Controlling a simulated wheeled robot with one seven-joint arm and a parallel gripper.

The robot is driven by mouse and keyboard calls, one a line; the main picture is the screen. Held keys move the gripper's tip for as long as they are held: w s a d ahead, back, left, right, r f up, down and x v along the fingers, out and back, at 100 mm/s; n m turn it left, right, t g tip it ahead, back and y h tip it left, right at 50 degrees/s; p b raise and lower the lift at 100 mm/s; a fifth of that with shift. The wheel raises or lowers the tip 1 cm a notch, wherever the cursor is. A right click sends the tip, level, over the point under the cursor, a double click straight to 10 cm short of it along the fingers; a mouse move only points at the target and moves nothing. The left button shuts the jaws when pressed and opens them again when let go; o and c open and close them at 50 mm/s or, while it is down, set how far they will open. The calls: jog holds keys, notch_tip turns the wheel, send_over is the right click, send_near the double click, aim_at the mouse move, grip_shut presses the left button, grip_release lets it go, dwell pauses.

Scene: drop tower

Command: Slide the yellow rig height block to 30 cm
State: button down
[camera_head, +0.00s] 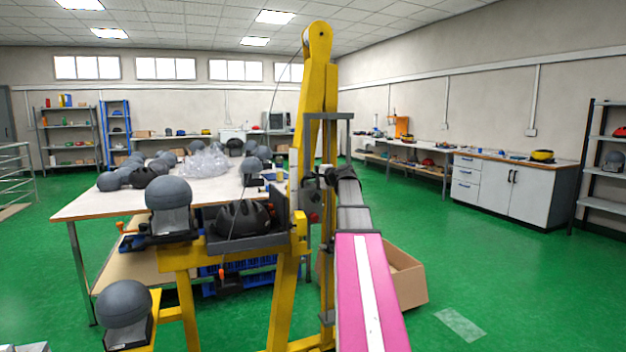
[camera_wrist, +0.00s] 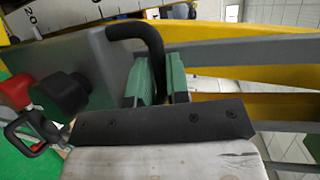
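The yellow rig (camera_head: 317,80) stands upright in the middle of the head view. A grey height block (camera_wrist: 110,75) with a bent black handle (camera_wrist: 140,32) fills the left of the wrist view. A white scale with dark marks (camera_wrist: 75,15) runs behind it; its reading is not clear. In the head view my gripper (camera_head: 322,180) is at the rig's upright, partly hidden by my arm. In the wrist view the green pads of my gripper (camera_wrist: 161,85) stand on both sides of the handle's end, close against it.
A dark helmet (camera_head: 242,218) lies in a grey holder at the rig's left. Grey headforms (camera_head: 168,194) stand nearby. A white table (camera_head: 100,203) is behind, a cardboard box (camera_head: 406,280) to the right. Green floor is clear further right. A red knob (camera_wrist: 17,91) shows beside the block.

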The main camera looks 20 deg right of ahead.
notch_tip(320, 180, up, 10)
jog(key=shift+r, duration=0.15)
dwell(0.4)
jog(key=c, duration=1.1)
grip_release()
jog(key=shift+c, duration=0.2)
jog(key=v, duration=1)
jog(key=shift+s+d, duration=0.2)
jog(key=shift+s, duration=0.15)
